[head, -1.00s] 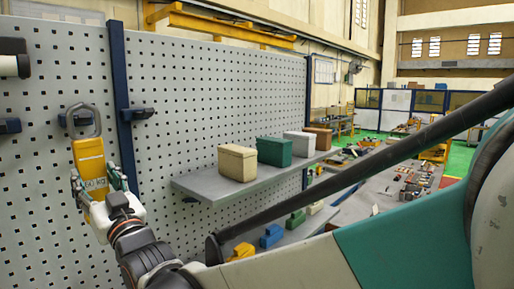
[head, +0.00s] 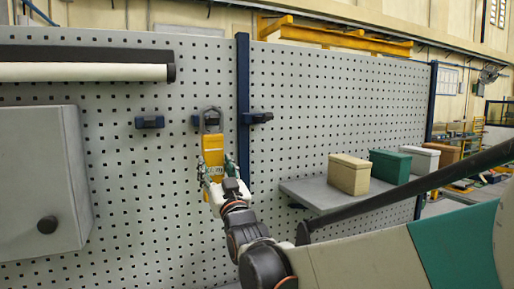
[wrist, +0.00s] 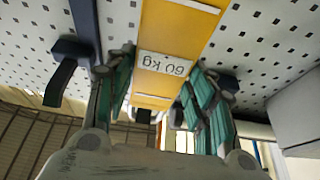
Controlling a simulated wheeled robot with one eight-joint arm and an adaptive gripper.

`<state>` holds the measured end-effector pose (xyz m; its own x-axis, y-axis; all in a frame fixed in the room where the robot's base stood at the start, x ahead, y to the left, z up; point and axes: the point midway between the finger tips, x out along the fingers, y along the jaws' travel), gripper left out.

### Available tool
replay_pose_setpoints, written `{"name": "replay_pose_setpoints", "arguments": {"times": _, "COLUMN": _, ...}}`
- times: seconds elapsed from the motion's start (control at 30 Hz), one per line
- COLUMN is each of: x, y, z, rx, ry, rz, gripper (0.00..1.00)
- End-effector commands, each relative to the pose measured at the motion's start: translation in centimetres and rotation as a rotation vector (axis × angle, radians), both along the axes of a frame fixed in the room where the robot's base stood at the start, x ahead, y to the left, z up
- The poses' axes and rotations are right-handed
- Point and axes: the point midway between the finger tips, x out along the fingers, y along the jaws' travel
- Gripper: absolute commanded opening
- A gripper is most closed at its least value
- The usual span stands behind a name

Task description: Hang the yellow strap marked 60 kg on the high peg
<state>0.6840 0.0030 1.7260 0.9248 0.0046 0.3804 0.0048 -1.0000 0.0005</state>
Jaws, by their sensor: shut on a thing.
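The yellow strap (head: 213,150) hangs upright in front of the pegboard, with a grey metal loop (head: 212,116) at its top. My gripper (head: 216,172) is shut on its lower part. In the wrist view the strap (wrist: 178,28) runs between my green-padded fingers (wrist: 160,66), and its white label reads 60 kg, upside down. A dark blue peg (head: 196,119) sits just behind and left of the loop. Whether the loop is around this peg or only in front of it, I cannot tell.
Other dark pegs stand to the left (head: 149,122) and right of a blue post (head: 243,90). A grey cabinet (head: 40,170) with a black knob is at left, under a lamp bar (head: 85,72). A shelf (head: 310,193) with several boxes is at right.

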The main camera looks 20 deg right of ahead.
Motion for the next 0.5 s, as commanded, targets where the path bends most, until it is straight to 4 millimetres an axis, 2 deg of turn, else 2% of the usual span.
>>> {"name": "replay_pose_setpoints", "arguments": {"times": 0.03, "x": -1.1, "y": -0.7, "z": 0.0, "rx": 0.0, "ry": -0.001, "rz": -0.011, "gripper": 0.13}}
{"name": "replay_pose_setpoints", "arguments": {"times": 0.5, "x": 1.3, "y": -0.4, "z": 0.0, "rx": 0.0, "ry": -0.001, "rz": -0.005, "gripper": 0.13}}
